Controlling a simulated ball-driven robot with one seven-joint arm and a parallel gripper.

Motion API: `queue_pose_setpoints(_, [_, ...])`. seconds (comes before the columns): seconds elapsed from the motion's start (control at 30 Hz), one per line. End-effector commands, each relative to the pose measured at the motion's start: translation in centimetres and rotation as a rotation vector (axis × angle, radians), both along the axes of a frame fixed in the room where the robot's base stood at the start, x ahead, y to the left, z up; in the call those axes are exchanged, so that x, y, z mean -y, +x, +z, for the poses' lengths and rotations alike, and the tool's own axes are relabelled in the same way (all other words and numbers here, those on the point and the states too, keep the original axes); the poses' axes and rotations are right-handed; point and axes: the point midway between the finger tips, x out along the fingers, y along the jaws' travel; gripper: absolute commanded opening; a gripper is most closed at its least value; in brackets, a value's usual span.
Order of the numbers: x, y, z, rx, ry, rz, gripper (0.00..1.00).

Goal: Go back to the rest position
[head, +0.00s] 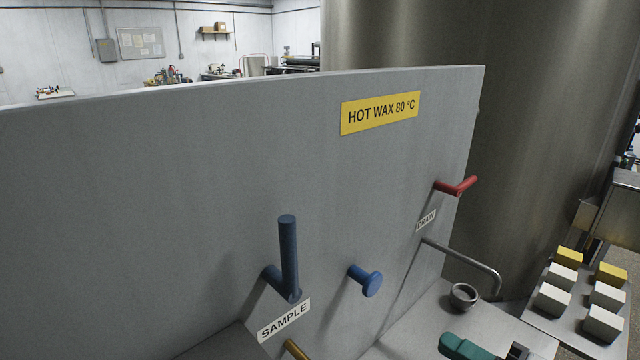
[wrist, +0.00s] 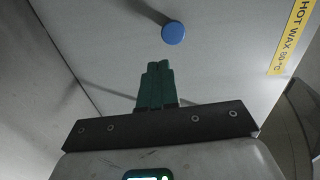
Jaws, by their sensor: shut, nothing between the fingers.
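My gripper (wrist: 158,66) has its green fingers together and empty in the wrist view. In the head view the green fingertips (head: 452,344) show at the bottom edge, right of centre, with the rest of the gripper mostly cut off. The fingers point towards the grey panel (head: 150,200). A blue lever handle (head: 288,255) stands upright above the SAMPLE label (head: 284,320).
A red DRAIN handle (head: 457,186) and a bent metal pipe (head: 470,262) stick out at the right of the panel. A small grey cup (head: 463,296) stands on the ledge below the pipe. A tray (head: 570,342) with white and yellow blocks stands at the lower right.

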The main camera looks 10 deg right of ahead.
Motion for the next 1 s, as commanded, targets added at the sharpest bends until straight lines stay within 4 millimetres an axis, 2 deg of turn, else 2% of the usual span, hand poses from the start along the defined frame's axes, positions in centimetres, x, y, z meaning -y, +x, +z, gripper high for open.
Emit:
queue_pose_setpoints(0.17, [-1.1, -2.7, -8.9, -0.158, -0.321, 0.039, 0.00])
queue_pose_setpoints(0.2, [-1.1, -4.0, -11.5, -0.207, -0.424, 0.063, 0.00])
queue_pose_setpoints(0.3, [-0.9, -7.9, -17.2, -0.329, -0.682, 0.153, 0.00])
queue_pose_setpoints(0.43, [0.4, -13.9, -22.5, -0.481, -0.985, 0.311, 0.00])
queue_pose_setpoints(0.5, [1.3, -17.0, -24.2, -0.550, -1.119, 0.401, 0.00])
queue_pose_setpoints(0.6, [2.4, -20.4, -25.5, -0.627, -1.259, 0.510, 0.00])
queue_pose_setpoints(0.7, [3.3, -22.5, -25.9, -0.676, -1.344, 0.581, 0.00])
queue_pose_setpoints(0.8, [3.7, -23.5, -26.0, -0.699, -1.383, 0.615, 0.00])
queue_pose_setpoints(1.0, [3.8, -23.6, -26.0, -0.703, -1.388, 0.618, 0.00])
